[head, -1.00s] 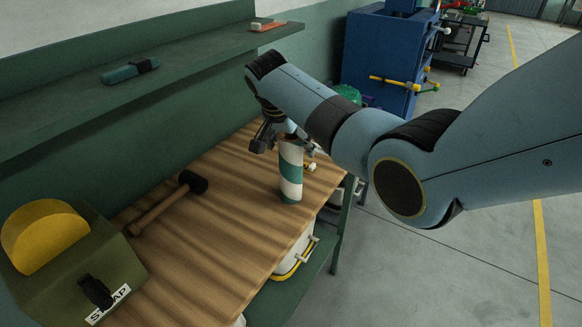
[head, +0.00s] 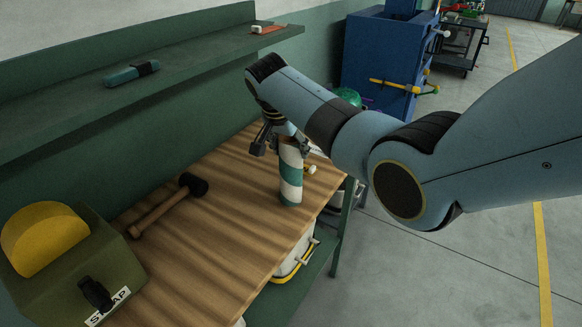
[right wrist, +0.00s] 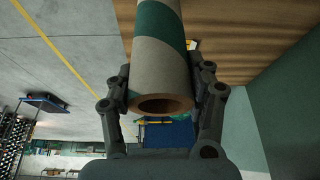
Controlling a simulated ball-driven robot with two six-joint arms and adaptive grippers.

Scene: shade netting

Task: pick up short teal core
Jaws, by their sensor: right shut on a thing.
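The short teal core (head: 290,178) is a cardboard tube with slanting teal and off-white bands. It stands about upright at the right part of the wooden bench in the head view. My right gripper (head: 281,142) is at its upper end, coming from above, and is shut on it. In the right wrist view the core (right wrist: 160,45) lies between the two fingers of the gripper (right wrist: 163,90), its open brown end facing the camera. Its far end is out of that frame. I cannot tell whether its base touches the bench. My left gripper is not in view.
A mallet (head: 165,207) lies on the wooden bench (head: 215,235), left of the core. A shelf (head: 200,52) runs along the wall above. A white bucket (head: 292,262) is under the bench.

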